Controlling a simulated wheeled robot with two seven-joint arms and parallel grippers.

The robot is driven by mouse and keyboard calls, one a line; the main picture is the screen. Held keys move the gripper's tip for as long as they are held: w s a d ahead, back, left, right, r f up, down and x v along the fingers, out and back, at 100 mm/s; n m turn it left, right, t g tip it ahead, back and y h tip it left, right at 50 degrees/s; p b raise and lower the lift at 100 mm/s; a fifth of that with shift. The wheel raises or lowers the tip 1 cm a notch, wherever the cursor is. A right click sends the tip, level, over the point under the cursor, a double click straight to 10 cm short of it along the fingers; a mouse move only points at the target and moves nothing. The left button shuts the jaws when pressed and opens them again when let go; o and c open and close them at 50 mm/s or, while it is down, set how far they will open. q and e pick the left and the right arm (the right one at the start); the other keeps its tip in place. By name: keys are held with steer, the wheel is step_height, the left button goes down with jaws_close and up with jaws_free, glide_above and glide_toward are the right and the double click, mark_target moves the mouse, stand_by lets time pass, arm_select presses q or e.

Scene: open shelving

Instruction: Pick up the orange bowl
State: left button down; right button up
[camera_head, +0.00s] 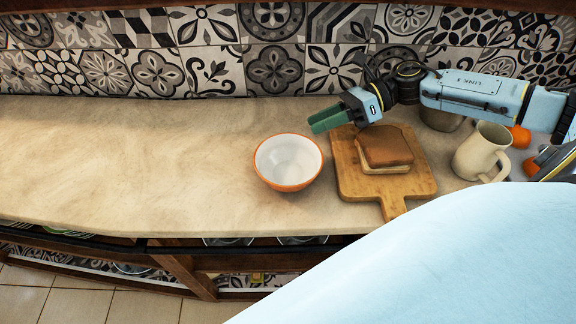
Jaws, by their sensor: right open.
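The orange bowl (287,183) stands upright on the counter near the middle of the view. It is orange outside and white inside, and looks empty. My right gripper (326,120) comes in from the right. Its green fingers point left, above and behind the bowl's right side, apart from the bowl. It is open and holds nothing that I can see. My left gripper is not in view.
Right of the bowl lies a wooden cutting board (417,183) with bread (385,147) on it. A beige mug (479,152), a pot (440,121) and orange fruit (519,137) stand farther right. The counter (130,165) left of the bowl is clear. A tiled wall (270,70) runs behind.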

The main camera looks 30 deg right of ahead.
mark_target(289, 162)
steer(key=shift+f+x, duration=0.15)
steer(key=shift+x, duration=1.3)
steer(key=shift+f+x, duration=0.15)
steer(key=shift+x, duration=1.35)
steer(key=shift+d, duration=0.1)
jaws_close()
